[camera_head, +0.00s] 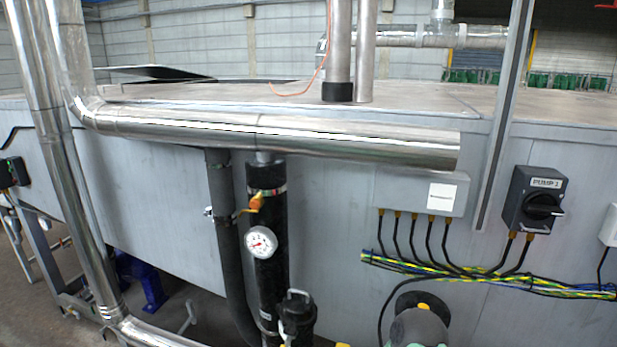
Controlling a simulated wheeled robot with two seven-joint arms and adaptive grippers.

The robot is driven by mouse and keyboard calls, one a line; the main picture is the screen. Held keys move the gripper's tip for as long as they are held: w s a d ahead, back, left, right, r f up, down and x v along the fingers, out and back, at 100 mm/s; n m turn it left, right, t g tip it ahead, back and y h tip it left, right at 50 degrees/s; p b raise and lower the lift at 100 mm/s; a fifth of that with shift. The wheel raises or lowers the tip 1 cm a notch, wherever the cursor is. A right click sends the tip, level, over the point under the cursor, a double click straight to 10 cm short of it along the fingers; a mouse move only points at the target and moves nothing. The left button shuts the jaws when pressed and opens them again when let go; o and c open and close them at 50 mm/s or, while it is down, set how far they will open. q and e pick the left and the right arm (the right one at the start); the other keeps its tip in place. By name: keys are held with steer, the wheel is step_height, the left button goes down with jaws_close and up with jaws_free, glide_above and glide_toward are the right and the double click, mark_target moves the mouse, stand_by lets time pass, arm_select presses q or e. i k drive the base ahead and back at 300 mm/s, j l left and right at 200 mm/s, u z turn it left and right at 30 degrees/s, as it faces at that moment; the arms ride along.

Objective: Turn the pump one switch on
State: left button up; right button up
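The pump one switch (536,199) is a dark box on the grey machine wall at the right. A pale label on its upper part reads "PUMP 1". Its black rotary knob (542,206) sits below the label, and its grip lies roughly horizontal with a light mark at the right end. Markings around the knob are too small to read, so I cannot tell its on or off state. Two black cables leave the box's underside through brass-coloured glands. Neither of my grippers shows in this view, and nothing touches the switch.
A grey junction box (421,192) and bundled coloured cables (480,276) are left of and below the switch. A vertical metal post (503,125) stands just left of it. A shiny pipe (290,138), pressure gauge (261,243) and grey rounded unit (419,326) also stand out.

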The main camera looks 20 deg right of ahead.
mark_target(540, 206)
steer(key=z, duration=1.9)
